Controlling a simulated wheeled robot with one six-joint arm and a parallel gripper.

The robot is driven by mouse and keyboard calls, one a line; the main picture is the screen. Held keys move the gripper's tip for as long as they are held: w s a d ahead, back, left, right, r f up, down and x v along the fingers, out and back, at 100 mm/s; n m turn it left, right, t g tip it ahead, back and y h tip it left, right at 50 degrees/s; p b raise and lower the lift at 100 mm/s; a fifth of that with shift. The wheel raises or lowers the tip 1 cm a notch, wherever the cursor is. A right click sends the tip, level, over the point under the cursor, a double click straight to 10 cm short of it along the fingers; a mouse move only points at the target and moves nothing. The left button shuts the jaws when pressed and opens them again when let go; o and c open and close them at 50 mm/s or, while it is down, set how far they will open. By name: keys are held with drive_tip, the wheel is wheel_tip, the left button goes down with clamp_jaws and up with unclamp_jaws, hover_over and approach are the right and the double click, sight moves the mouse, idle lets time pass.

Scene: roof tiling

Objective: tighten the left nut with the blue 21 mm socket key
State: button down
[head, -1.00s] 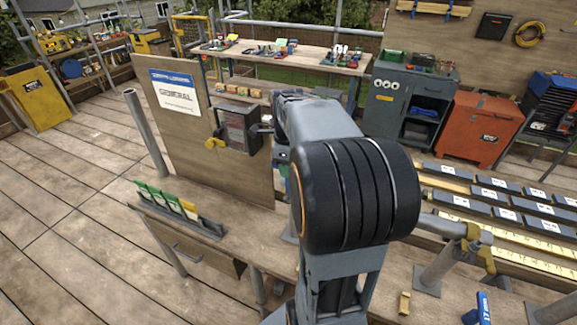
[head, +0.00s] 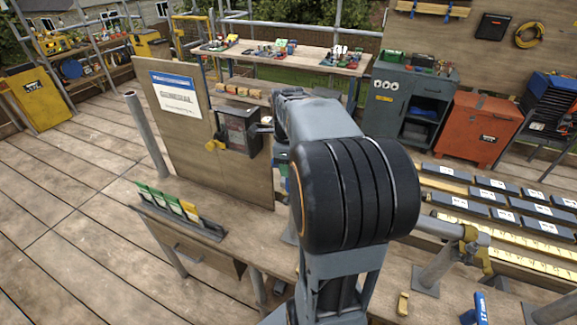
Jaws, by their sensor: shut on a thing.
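My arm fills the middle of the head view, and my gripper is hidden behind it. A little blue shows at the left edge of my arm (head: 289,188), but I cannot tell what it belongs to. A blue key marked 17 mm (head: 481,309) stands at the bottom right. The 21 mm key cannot be made out. A yellow clamp (head: 473,243) sits on a grey horizontal pipe (head: 438,227) at right. The left nut cannot be picked out.
A wooden bench (head: 225,254) runs along the front with a rack of green and yellow cards (head: 180,222). A wooden panel (head: 180,140) with a grey box (head: 240,130) stands behind it. Dark labelled tiles (head: 492,197) lie at right. A small yellow piece (head: 403,303) lies on the bench.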

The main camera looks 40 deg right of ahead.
drive_tip(key=shift+r+p, duration=1.8)
drive_tip(key=shift+r, duration=0.65)
drive_tip(key=shift+r+n+b, duration=0.4)
drive_tip(key=shift+r+b, duration=0.1)
drive_tip(key=shift+b, duration=0.1)
drive_tip(key=shift+f+b, duration=3.1)
drive_tip(key=shift+f, duration=0.55)
drive_tip(key=m, duration=0.3)
drive_tip(key=shift+r, duration=0.2)
drive_tip(key=m, duration=0.2)
drive_tip(key=shift+d+f+m+p, duration=0.1)
drive_tip(key=shift+d+m+p, duration=0.05)
drive_tip(key=shift+m+p, duration=0.25)
